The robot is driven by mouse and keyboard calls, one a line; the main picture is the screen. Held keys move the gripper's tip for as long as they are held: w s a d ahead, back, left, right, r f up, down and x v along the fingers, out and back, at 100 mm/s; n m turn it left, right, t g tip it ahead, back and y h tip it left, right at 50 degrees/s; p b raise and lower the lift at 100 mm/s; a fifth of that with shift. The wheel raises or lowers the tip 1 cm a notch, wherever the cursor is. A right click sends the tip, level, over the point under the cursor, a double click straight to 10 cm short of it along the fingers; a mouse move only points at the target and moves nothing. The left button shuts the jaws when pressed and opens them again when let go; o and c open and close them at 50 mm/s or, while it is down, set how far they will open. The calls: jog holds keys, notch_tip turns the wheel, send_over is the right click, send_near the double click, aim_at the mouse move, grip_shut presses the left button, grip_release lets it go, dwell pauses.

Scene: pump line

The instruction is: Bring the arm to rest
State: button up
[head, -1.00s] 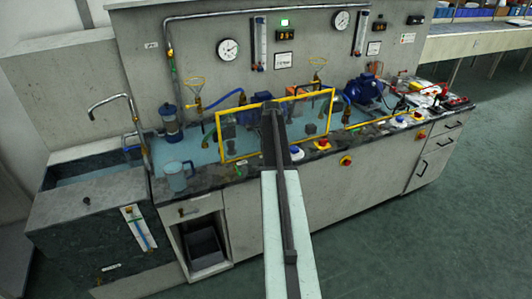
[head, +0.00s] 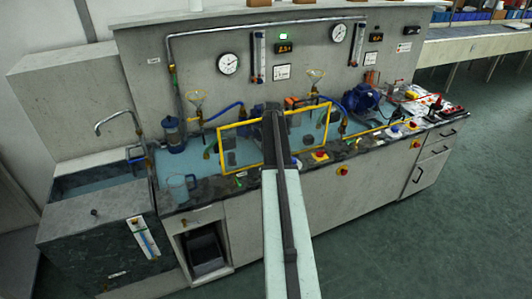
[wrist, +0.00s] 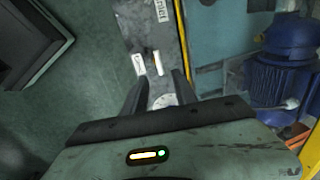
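My arm reaches forward over the pump bench (head: 215,185) in the head view, its far end in front of the yellow frame (head: 222,155). In the head view my gripper is hidden behind the arm. In the wrist view my gripper (wrist: 160,84) points down at the bench, its two dark fingers apart with nothing held between them. Two small white pieces (wrist: 138,66) lie on the dark bench strip just ahead of the fingertips. A round white piece (wrist: 164,101) shows below, between the fingers.
A blue motor (wrist: 285,75) stands right of my gripper. A yellow bar (wrist: 181,40) runs close by the right finger. In the head view a blue pump (head: 360,100), a jug (head: 178,187) and a sink (head: 95,180) stand along the bench. The green floor (head: 400,250) is clear at the right.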

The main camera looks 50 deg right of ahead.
jog(key=shift+f, duration=0.1)
jog(key=w+a+n, duration=0.3)
jog(key=a+n, duration=0.6)
jog(key=a, duration=1.7)
jog(key=s+a+n, duration=0.3)
jog(key=a+n, duration=0.1)
jog(key=a, duration=0.5)
jog(key=s+a+n+g, duration=0.1)
jog(key=s+a+n, duration=0.2)
jog(key=a, duration=0.7)
jog(key=s+a+n+g, duration=0.1)
jog(key=s+a+n, duration=0.2)
jog(key=a+n, duration=0.3)
jog(key=a, duration=0.3)
jog(key=shift+a+f+n+y, duration=0.25)
jog(key=shift+a+n+y, duration=0.05)
jog(key=shift+a+y, duration=0.1)
